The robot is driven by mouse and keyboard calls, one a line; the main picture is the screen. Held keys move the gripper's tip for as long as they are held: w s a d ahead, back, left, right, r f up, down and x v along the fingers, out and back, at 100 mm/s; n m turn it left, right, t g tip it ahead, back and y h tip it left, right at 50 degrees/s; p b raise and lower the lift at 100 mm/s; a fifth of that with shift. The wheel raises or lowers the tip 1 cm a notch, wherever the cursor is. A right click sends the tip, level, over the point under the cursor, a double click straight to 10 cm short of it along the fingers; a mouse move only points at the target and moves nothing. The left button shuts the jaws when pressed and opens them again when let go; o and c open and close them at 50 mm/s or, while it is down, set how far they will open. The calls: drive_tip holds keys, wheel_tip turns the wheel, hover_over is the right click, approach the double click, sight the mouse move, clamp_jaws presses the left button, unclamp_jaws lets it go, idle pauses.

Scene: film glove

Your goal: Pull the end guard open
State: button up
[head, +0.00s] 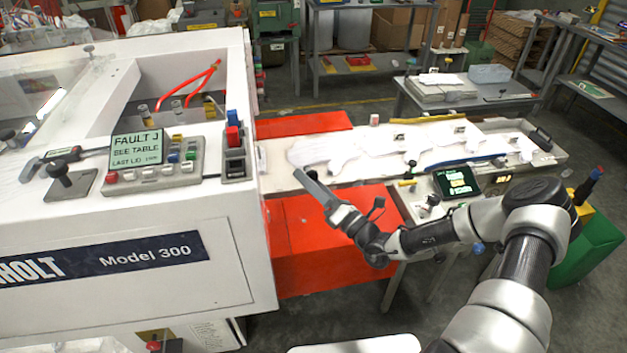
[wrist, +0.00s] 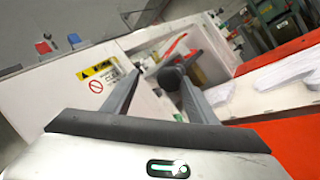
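The white machine (head: 120,250) fills the left of the head view. Its end face, likely the end guard, is almost edge-on there. In the wrist view, a white panel (wrist: 65,110) with a yellow warning label (wrist: 97,70) shows; I take it for the end guard. A dark round knob-like part (wrist: 172,77) shows near the fingertips; I cannot tell whether it touches a finger. My gripper (head: 306,178) is to the right of the machine's end, above the orange-red surface. In the wrist view my gripper (wrist: 160,82) has its two fingers apart, with no held object visible.
Orange-red panels (head: 320,235) stand beside the machine's end. A white conveyor table (head: 440,143) with glove shapes extends right. A control panel (head: 160,160) with a fault screen sits on the machine. A green bin (head: 585,250) stands at right.

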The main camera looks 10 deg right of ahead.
idle(0.3)
drive_tip(key=b+v, duration=0.2)
drive_tip(key=v, duration=1.5)
drive_tip(key=shift+s, duration=0.2)
drive_tip(key=shift+d+f, duration=0.1)
